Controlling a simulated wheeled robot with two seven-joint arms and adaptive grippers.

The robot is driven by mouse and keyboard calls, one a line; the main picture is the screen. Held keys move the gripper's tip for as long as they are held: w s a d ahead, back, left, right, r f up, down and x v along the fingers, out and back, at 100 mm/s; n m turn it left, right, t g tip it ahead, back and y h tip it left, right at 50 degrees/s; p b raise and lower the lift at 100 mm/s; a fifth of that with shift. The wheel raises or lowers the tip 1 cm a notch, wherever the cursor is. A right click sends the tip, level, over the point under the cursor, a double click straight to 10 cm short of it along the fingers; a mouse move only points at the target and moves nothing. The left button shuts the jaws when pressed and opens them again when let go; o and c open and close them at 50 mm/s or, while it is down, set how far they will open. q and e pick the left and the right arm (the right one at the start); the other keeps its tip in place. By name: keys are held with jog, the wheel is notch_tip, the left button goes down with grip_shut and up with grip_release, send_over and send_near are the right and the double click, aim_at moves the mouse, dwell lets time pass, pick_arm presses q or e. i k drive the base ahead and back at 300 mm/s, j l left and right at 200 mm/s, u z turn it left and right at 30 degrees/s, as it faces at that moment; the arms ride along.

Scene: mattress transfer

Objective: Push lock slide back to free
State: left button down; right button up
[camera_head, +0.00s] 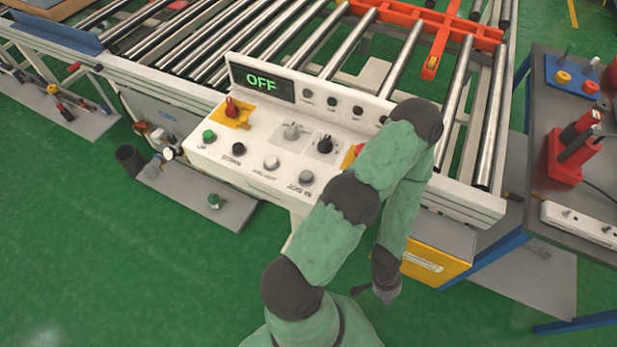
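No part is marked as the lock slide. A red bar with a yellow end block (431,65) lies along the rollers and joins a red crossbar (470,34) at the top of the view. I cannot tell whether it is the slide or how it is set. My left gripper (376,291) hangs low in front of the control panel, beside a yellow box, away from the red bar. It is small and dark, and its finger opening is unclear. My arm covers the panel's right end. My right gripper is not in view.
The white control panel (250,165) has several knobs and a display (263,82) reading OFF. The roller conveyor (330,35) stretches behind it. A dark workbench (590,210) with a red tool holder (564,160) stands at right. Green floor is open at lower left.

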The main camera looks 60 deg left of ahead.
aim_at(244, 121)
jog(key=k+l+u, duration=0.3)
jog(key=u, duration=0.5)
jog(key=i+u, duration=0.15)
jog(key=u, duration=0.3)
jog(key=j+u, duration=0.1)
jog(key=u, duration=0.4)
jog(key=i+u, duration=0.15)
jog(key=u, duration=0.3)
jog(key=j+z, duration=0.15)
